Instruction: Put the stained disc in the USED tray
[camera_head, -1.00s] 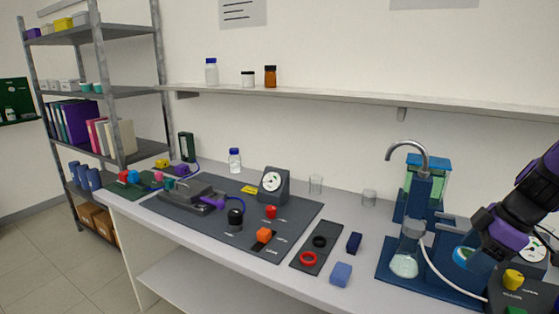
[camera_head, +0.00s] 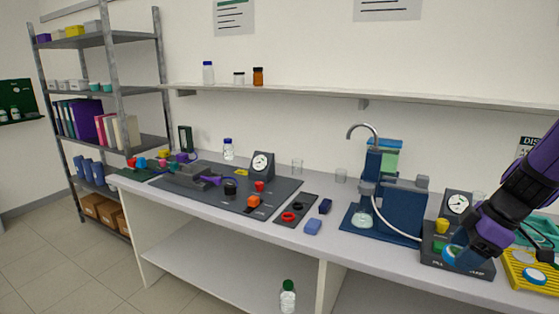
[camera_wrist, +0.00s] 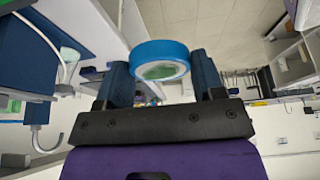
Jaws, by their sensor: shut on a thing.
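My gripper (camera_wrist: 162,85) is shut on a blue-rimmed disc (camera_wrist: 160,60), which has a greenish centre in the wrist view. In the head view my gripper (camera_head: 465,240) is at the right, with the disc (camera_head: 452,256) below it, in front of the dark dial unit. A yellow tray (camera_head: 514,272) is at the right edge, with a blue-rimmed, white-centred disc (camera_head: 535,276) in it. A teal item (camera_head: 541,233) lies behind it, partly cut off. I cannot read which tray is marked USED.
A dark unit with a dial (camera_head: 457,204) and yellow knob stands behind the held disc. The blue rig (camera_head: 395,212) with its tap is to its left. A green-capped bottle (camera_head: 288,297) is low down.

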